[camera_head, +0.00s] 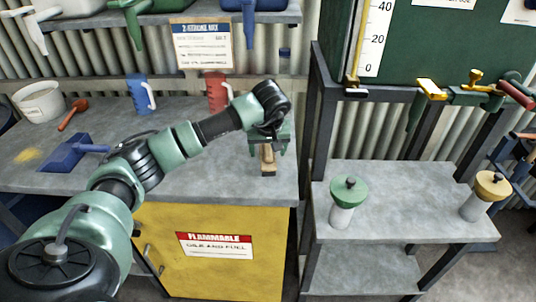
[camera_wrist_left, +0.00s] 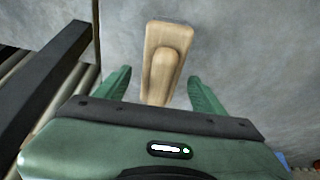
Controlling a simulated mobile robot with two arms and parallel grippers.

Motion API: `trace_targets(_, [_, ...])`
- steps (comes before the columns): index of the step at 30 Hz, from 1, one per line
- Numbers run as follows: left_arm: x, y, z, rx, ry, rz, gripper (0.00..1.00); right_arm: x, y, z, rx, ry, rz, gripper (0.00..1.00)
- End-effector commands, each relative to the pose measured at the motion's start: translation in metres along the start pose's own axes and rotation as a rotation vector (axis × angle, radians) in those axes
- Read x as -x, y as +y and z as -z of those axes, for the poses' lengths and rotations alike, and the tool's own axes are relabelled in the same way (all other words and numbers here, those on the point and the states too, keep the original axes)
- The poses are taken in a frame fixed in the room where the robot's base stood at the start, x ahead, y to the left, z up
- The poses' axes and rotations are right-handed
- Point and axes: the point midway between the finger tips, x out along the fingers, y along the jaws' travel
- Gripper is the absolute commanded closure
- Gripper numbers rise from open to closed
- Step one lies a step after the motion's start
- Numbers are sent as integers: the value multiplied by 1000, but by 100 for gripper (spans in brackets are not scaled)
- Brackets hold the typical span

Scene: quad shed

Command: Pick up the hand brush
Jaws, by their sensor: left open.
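The hand brush (camera_head: 268,158) lies on the grey workbench near its right front corner. It is pale wood with a raised handle, and its bristles do not show. In the left wrist view the hand brush (camera_wrist_left: 167,52) runs between the fingers, with its near end at the gap between them. My left gripper (camera_head: 267,147) points down over the brush. In the left wrist view the left gripper (camera_wrist_left: 157,88) is open, one green finger on each side of the wood, with visible gaps. I cannot tell whether the fingers reach the bench top. My right gripper is not in view.
The workbench (camera_head: 215,172) also holds a blue dustpan (camera_head: 66,153), a red scoop (camera_head: 73,114), a white bucket (camera_head: 40,102), a blue jug (camera_head: 139,94) and a red jug (camera_head: 217,92). A dark-framed shelf (camera_head: 400,195) with two capped bottles stands right of the bench.

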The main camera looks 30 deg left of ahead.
Motion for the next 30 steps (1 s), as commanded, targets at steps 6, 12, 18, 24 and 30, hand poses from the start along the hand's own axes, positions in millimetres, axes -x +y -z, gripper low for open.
trace_targets(6, [-2, 0, 0, 0, 1, -1, 31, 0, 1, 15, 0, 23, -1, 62])
trace_targets(12, [-2, 0, 0, 0, 0, -1, 81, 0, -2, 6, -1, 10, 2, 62])
trace_targets(18, [-1, 0, 0, 1, 1, -2, 100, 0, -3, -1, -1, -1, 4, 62])
trace_targets(24, [2, 0, 2, 1, 2, -2, 100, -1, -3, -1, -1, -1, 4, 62])
trace_targets(30, [20, 1, 10, 2, 4, -3, 100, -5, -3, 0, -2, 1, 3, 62])
